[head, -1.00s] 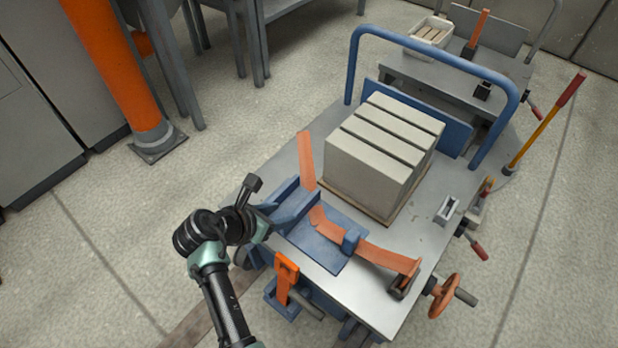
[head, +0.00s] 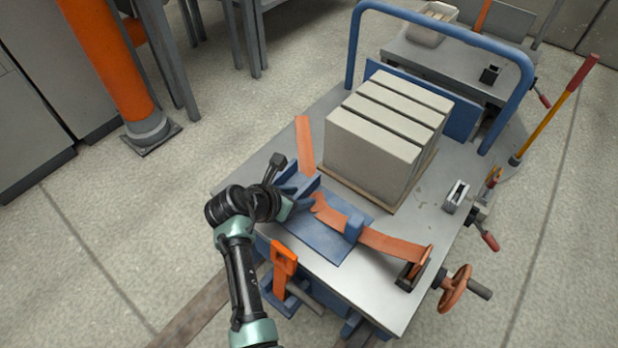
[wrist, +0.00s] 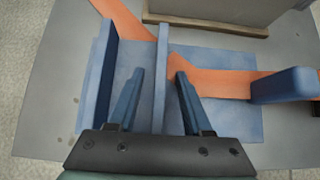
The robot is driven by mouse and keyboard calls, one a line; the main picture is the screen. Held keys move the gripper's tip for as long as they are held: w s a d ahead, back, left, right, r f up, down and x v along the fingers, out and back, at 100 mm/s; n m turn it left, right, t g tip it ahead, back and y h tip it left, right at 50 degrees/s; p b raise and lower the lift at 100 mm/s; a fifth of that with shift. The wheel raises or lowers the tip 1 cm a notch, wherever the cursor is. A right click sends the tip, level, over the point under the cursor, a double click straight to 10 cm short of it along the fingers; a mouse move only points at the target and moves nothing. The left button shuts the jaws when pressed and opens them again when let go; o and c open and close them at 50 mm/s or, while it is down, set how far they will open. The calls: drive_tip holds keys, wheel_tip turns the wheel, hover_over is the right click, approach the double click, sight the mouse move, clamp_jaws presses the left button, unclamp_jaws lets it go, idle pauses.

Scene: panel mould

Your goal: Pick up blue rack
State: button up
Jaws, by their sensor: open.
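The blue rack (head: 338,245) lies on the metal table top, a flat blue plate with upright walls at its left end and a blue block (head: 354,228) at its right. In the wrist view the rack's plate (wrist: 215,58) fills the middle, with two upright walls on the left. My gripper (wrist: 158,78) is open, its fingers on either side of the inner upright wall (wrist: 161,75). I cannot tell if they touch it. In the head view my gripper (head: 300,202) is over the rack's left end, partly hidden by my wrist. An orange strap (head: 385,245) lies across the rack.
A stack of grey blocks (head: 375,145) stands on a wooden base (head: 425,170) just behind the rack. A blue hoop rail (head: 440,25) rises at the table's back. A handwheel (head: 455,291) sits at the right edge, and an orange-handled clamp (head: 284,262) at the front edge.

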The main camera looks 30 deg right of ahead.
clamp_jaws()
drive_tip(key=shift+r, duration=0.1)
idle(1.2)
